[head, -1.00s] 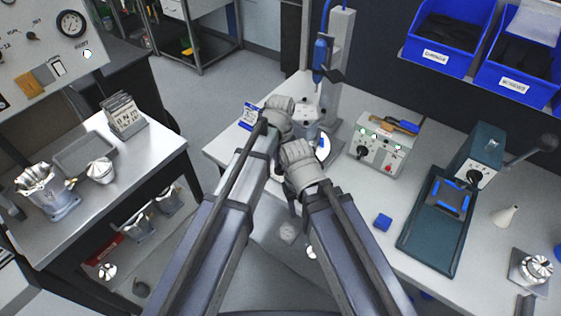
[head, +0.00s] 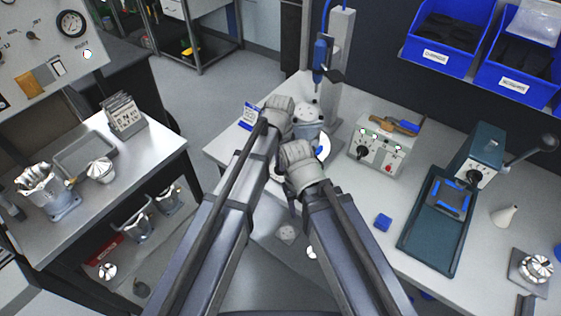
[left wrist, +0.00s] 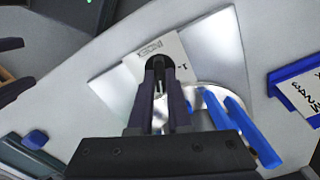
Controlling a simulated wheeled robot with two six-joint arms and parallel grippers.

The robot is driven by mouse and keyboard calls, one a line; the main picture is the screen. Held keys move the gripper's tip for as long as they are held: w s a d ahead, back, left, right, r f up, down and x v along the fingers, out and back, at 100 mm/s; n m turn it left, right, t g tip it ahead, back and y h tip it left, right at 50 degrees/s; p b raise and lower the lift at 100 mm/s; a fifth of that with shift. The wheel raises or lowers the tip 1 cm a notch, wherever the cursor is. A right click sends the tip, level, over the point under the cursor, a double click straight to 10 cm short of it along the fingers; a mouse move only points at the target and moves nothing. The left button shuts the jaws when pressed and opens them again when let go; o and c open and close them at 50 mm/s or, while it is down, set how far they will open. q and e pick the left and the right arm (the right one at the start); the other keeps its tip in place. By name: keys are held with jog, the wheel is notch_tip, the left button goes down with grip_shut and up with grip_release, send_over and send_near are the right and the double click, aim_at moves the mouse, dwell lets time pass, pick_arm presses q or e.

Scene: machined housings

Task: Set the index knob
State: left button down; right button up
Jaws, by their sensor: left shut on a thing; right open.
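In the left wrist view my left gripper (left wrist: 157,85) is shut on a small black index knob (left wrist: 157,63). The knob sits at a white label plate (left wrist: 178,68) that reads INDEX, upside down, with a 1 near its corner. A silver fan-shaped plate (left wrist: 222,50) lies around it. In the head view my left gripper (head: 279,122) is beside a grey housing (head: 308,113) with holes in its top; the knob is hidden there. My right gripper (head: 300,158) is just below it in the picture, open, its fingertips mostly hidden by its wrist.
Two blue bars (left wrist: 232,125) lie close right of my left fingers. A blue sign (head: 249,115) stands left of the housing. A blue driver (head: 320,55) hangs above. A control box (head: 380,150) and a green press (head: 445,205) stand right. The bench front between is mostly clear.

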dwell(0.3)
pick_arm(q)
jog(key=c, duration=0.9)
grip_release()
jog(key=shift+o, duration=0.2)
jog(key=shift+r, duration=0.1)
notch_tip(320, 180, up, 8)
jog(key=p, duration=0.8)
jog(key=shift+f, duration=0.2)
